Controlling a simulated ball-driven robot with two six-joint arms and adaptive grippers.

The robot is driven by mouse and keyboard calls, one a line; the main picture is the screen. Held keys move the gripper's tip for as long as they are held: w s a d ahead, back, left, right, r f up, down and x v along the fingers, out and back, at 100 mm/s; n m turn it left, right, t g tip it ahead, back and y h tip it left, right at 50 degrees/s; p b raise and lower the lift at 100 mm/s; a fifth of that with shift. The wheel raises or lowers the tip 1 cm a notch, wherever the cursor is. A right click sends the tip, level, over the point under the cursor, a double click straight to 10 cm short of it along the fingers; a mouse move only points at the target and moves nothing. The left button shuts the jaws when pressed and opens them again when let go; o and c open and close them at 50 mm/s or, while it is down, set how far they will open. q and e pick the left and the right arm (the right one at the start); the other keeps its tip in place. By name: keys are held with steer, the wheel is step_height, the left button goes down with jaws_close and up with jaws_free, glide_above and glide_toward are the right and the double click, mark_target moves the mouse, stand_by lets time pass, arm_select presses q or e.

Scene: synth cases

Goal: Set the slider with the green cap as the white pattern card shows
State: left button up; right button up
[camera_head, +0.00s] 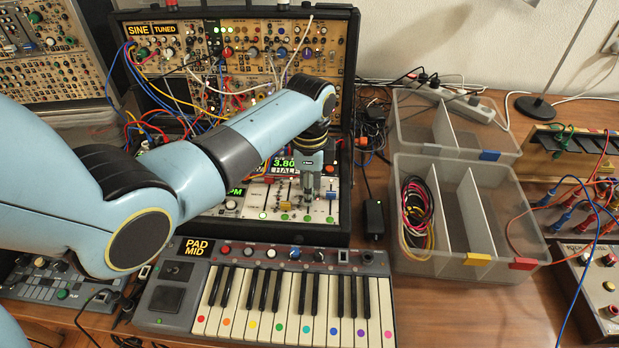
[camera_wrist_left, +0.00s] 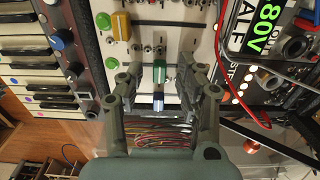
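In the wrist view the green cap (camera_wrist_left: 159,70) of a slider sits between the two fingers of my left gripper (camera_wrist_left: 165,74), with a gap to each finger. The left gripper (camera_head: 310,188) is open and points down at the white slider panel (camera_head: 250,207) in the head view. A yellow cap (camera_wrist_left: 121,25) and a blue cap (camera_wrist_left: 158,98) lie on either side of the green one. In the head view the gripper hides the green cap. My right gripper is not in view.
A keyboard (camera_head: 290,247) lies in front of the synth case (camera_head: 343,225). Patch cables (camera_head: 160,105) hang to the left of the gripper. Clear divided bins (camera_head: 405,168) stand to the right. A red cable (camera_wrist_left: 255,112) runs near the fingers in the wrist view.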

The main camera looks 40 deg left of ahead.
arm_select(q)
step_height(320, 180, up, 12)
stand_by(0.4)
steer(key=shift+f, duration=0.1)
